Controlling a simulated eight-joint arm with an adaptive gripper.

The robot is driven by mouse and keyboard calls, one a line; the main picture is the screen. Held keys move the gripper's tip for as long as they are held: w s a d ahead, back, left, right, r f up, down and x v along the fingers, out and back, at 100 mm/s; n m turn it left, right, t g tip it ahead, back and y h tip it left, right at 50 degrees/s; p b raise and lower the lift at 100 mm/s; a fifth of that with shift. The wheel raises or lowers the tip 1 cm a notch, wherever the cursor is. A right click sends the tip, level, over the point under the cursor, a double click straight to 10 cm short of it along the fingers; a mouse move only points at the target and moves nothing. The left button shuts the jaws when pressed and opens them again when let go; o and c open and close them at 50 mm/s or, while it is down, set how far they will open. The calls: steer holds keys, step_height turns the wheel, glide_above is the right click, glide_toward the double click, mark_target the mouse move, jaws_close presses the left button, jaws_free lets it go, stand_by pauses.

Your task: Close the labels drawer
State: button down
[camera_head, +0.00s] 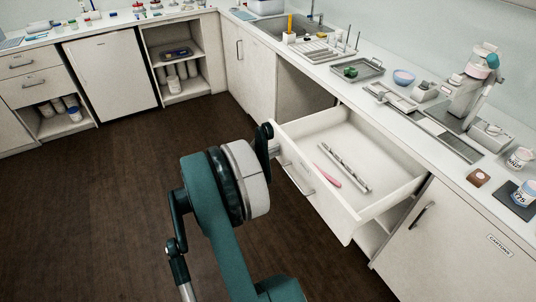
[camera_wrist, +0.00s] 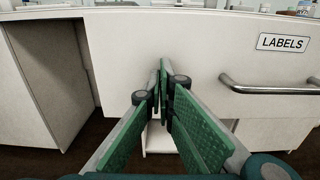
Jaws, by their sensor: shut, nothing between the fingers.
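The labels drawer (camera_head: 345,209) is pulled well out from the right-hand counter, with its inside showing in the head view. A pink tool (camera_head: 330,179) and a long silver tool (camera_head: 345,167) lie in it. In the wrist view, its white front (camera_wrist: 200,45) carries a LABELS plate (camera_wrist: 283,42) and a metal bar handle (camera_wrist: 270,88) at the right. My gripper (camera_wrist: 163,85) is shut and empty, its fingertips at the drawer front, left of the handle. I cannot tell whether they touch it. In the head view my wrist largely hides the gripper.
An open bay (camera_head: 301,94) lies left of the drawer under the counter. A cupboard marked CARTONS (camera_head: 455,245) stands to the right. The dark floor (camera_head: 110,190) at left is clear.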

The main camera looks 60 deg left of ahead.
steer(key=shift+w, duration=0.1)
stand_by(0.3)
steer(key=w, duration=3.7)
steer(key=shift+w, duration=0.3)
steer(key=p, duration=0.3)
glide_above(316, 142)
steer(key=shift+d, duration=0.1)
